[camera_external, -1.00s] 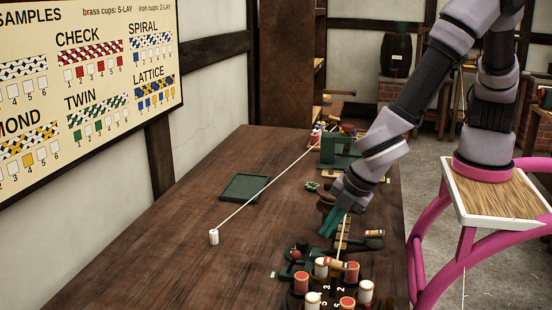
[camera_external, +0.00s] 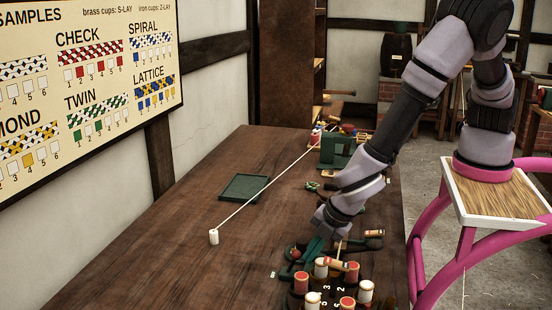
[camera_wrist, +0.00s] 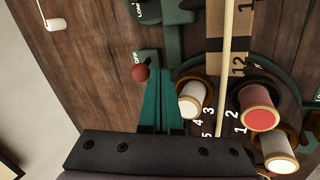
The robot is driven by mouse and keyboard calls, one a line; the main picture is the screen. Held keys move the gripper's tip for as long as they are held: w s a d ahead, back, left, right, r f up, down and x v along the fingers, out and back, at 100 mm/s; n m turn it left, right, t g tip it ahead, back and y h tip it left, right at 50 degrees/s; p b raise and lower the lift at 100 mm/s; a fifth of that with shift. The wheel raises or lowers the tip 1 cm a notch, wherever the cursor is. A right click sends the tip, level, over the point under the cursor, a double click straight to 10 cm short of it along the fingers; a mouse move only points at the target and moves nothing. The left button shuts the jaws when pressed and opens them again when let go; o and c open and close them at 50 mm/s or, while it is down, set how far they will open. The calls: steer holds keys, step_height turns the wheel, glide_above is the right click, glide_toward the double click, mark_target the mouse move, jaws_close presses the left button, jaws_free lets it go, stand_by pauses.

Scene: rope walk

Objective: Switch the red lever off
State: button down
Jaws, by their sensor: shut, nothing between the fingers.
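The red lever shows as a small red ball knob (camera_external: 296,254) on a green machine near the front of the bench. In the wrist view the red knob (camera_wrist: 140,73) is beside a small green plate (camera_wrist: 147,56) with white lettering that seems to read OFF. My gripper (camera_external: 308,254) has its green fingers shut and empty, pointing down beside the knob. In the wrist view the fingertips (camera_wrist: 160,76) are just right of the knob, very close; I cannot tell whether they touch. The lever's arm below the knob is mostly hidden.
Several spools (camera_external: 301,282) with red or white tops stand in a numbered ring close to the fingers. A pale rope (camera_wrist: 228,45) runs above a numbered strip. A flat green tray (camera_external: 244,187) and a white peg (camera_external: 213,237) lie left.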

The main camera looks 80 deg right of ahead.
steer(key=shift+w+r+g, duration=0.25)
steer(key=shift+w+g, duration=0.1)
steer(key=shift+g, duration=0.15)
steer(key=shift+w+d+r+g, duration=0.1)
steer(key=shift+w+r+g, duration=0.2)
steer(key=shift+w+g, duration=0.45)
steer(key=shift+w+r+g, duration=0.15)
steer(key=shift+w+g, duration=0.35)
steer(key=shift+g, duration=0.25)
steer(key=shift+w+r+g, duration=0.15)
steer(key=shift+w+g, duration=0.3)
steer(key=shift+g, duration=0.25)
steer(key=shift+w, duration=0.25)
steer(key=shift+w+r, duration=0.15)
steer(key=shift+w, duration=0.6)
steer(key=shift+w+r, duration=0.1)
steer(key=shift+w, duration=0.25)
steer(key=r, duration=0.1)
step_height(320, 180, up, 8)
glide_above(293, 253)
steer(key=w, duration=0.4)
steer(key=shift+a+r, duration=0.2)
steer(key=shift+a, duration=0.2)
